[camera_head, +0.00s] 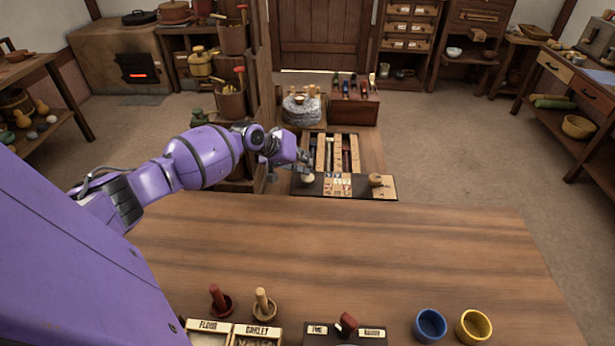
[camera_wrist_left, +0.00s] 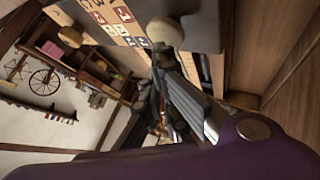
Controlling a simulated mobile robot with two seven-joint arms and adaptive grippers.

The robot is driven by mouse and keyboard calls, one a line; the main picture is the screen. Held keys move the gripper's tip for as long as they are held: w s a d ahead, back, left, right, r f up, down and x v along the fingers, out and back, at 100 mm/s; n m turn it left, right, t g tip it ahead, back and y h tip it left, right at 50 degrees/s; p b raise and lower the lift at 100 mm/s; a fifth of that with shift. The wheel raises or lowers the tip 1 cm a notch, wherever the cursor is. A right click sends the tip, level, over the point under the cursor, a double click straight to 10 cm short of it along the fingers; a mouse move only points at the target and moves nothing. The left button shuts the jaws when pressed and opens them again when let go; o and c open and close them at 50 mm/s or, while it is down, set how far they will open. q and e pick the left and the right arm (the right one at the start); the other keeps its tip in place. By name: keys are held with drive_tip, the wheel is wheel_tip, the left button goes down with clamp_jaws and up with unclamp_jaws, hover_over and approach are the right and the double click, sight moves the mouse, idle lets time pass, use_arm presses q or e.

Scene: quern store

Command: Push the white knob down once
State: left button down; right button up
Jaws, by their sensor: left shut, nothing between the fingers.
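The white knob (camera_head: 308,179) sits at the left end of the dark board (camera_head: 358,188) at the far edge of the long table. It shows larger in the left wrist view as a pale round knob (camera_wrist_left: 165,34) beside the dark board. My left gripper (camera_head: 304,170) is shut and empty, with its fingertips right at the knob, just above and behind it in the head view. In the left wrist view the fingertips (camera_wrist_left: 158,58) come close to the knob's edge; I cannot tell whether they touch it. My right gripper is not in view.
A second, tan wooden knob (camera_head: 377,180) stands at the board's right end, past a panel of symbol tiles (camera_head: 337,185). Slotted wooden channels (camera_head: 337,152) lie behind. Blue (camera_head: 430,325) and yellow (camera_head: 474,325) cups stand at the near edge. The table's middle is clear.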

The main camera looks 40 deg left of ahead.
use_arm(q)
drive_tip(key=shift+f+b, duration=0.45)
drive_tip(key=shift+f, duration=0.45)
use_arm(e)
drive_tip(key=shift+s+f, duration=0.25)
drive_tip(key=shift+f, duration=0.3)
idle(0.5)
use_arm(q)
drive_tip(key=shift+r+p, duration=0.9)
drive_tip(key=shift+r, duration=0.35)
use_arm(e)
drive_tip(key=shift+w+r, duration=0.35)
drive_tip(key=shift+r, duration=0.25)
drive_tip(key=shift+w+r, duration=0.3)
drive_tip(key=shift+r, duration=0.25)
use_arm(q)
wheel_tip(320, 180, up, 5)
drive_tip(key=p, duration=0.3)
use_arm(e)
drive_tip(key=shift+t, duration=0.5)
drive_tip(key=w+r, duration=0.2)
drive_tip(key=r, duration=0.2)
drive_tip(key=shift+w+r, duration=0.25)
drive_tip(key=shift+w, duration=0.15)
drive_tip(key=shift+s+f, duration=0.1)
